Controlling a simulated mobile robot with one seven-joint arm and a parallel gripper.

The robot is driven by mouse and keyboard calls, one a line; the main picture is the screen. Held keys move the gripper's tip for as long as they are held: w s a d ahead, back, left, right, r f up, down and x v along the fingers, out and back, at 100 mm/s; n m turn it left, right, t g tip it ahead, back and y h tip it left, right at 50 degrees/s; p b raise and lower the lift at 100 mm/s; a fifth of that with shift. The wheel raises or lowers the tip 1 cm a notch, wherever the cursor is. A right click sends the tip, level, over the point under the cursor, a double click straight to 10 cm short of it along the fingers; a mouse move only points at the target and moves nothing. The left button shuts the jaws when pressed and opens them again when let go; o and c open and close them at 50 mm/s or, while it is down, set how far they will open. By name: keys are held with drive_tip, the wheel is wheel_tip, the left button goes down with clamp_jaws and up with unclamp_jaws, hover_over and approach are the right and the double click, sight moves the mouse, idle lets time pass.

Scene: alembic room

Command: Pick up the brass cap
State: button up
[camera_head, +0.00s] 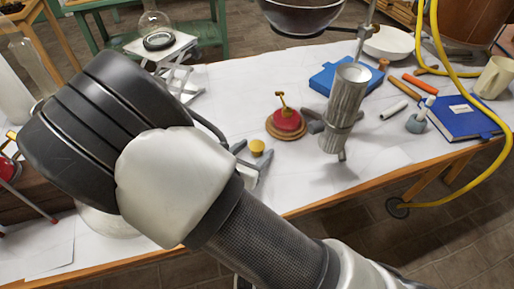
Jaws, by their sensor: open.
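The brass cap (257,147) is a small yellow piece on the white-covered table, just left of the middle of the head view. My gripper (255,156) reaches in from behind my arm, with its grey fingers apart near the cap. The cap shows at the fingertips, between or just beyond them; I cannot tell which, or whether they touch. My arm hides much of the gripper.
A red piece with a brass handle on a wooden disc (287,122) stands close behind the cap. A grey metal cylinder on a stand (346,107) rises to its right. The blue book (458,117) lies farther right. White tabletop (310,180) is clear in front.

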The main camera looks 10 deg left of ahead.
drive_tip(key=c, duration=1.1)
drive_tip(key=shift+r, duration=0.1)
